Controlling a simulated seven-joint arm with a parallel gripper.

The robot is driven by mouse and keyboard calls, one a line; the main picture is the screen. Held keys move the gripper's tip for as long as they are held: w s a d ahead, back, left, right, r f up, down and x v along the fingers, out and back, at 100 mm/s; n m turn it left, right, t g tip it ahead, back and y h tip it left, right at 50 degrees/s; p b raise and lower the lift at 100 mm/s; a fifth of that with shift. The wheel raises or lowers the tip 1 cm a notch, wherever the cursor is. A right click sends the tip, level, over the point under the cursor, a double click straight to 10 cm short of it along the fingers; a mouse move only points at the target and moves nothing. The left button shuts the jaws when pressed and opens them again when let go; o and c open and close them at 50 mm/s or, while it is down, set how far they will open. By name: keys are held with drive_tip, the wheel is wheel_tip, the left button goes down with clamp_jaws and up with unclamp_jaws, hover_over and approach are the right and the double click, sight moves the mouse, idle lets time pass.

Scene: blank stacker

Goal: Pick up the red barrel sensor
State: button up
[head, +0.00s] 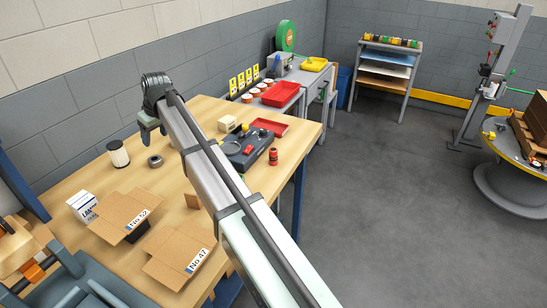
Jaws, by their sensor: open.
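A small red cylinder with a dark band, which looks like the red barrel sensor (273,157), stands upright near the right edge of the wooden table (185,172). It is just right of a dark grey device and to the right of my arm. My gripper (147,140) hangs at the far end of my arm, over the back left of the table. It is well left of the red cylinder and apart from it. It is small in view; its jaws are open and I see nothing between them.
The dark grey device (240,158) and a red tray (270,127) lie close to the cylinder. A white ribbed filter (119,154) and a dark ring (155,161) are near my gripper. Open cardboard boxes (180,262) fill the table's front. My arm hides part of the tabletop.

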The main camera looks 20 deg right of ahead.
drive_tip(key=w+d+r+m+t+h, duration=0.1)
drive_tip(key=w+d+m, duration=0.1)
drive_tip(key=d, duration=1)
drive_tip(key=w+d+r+m, duration=0.1)
drive_tip(key=w+d+r, duration=0.1)
drive_tip(key=d, duration=1.1)
drive_tip(key=m+g+h, duration=0.2)
drive_tip(key=m+g, duration=0.3)
drive_tip(key=m, duration=1.7)
hover_over(273, 149)
drive_tip(key=shift+d+f, duration=0.1)
drive_tip(key=shift+f, duration=7.2)
drive_tip(key=shift+c, duration=0.5)
